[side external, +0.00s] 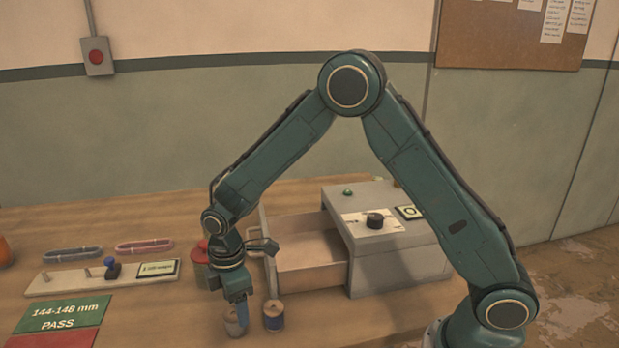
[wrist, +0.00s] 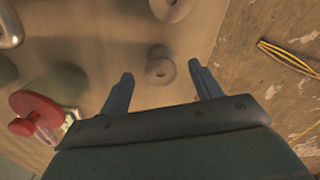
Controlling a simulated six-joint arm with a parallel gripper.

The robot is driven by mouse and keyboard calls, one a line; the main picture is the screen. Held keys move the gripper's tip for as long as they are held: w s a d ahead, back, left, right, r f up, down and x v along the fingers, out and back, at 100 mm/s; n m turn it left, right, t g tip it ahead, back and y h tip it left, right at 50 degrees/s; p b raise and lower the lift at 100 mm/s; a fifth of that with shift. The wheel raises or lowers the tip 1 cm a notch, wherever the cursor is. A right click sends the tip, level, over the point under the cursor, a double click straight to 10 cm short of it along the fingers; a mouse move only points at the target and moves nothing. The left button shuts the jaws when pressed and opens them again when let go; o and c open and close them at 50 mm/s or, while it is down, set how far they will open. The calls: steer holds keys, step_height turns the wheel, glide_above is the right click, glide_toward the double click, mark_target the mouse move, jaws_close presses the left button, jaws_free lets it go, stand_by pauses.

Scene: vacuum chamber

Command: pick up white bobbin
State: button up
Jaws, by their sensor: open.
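A small pale bobbin (wrist: 160,73), which looks like the white one, stands between the two fingers of my gripper (wrist: 158,68) in the wrist view, with a gap on each side. My gripper is open and empty. In the side view my gripper (side external: 239,303) points down over the pale bobbin (side external: 231,324), and a finger hides part of it. A second bobbin (side external: 273,316), with dark blue winding, stands just to the right. Another round-flanged bobbin is cut off at the top of the wrist view (wrist: 171,7).
A red-topped container (side external: 201,253) stands behind my gripper. An open drawer (side external: 310,278) of a grey box (side external: 385,235) is behind to the right. A pegged board (side external: 75,280) and a green PASS card (side external: 62,315) lie to the left.

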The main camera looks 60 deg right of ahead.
steer(key=shift+f, duration=0.15)
steer(key=shift+f, duration=2.55)
steer(key=c, duration=1)
steer(key=shift+r, duration=0.15)
steer(key=shift+c, duration=0.2)
step_height(320, 180, up, 20)
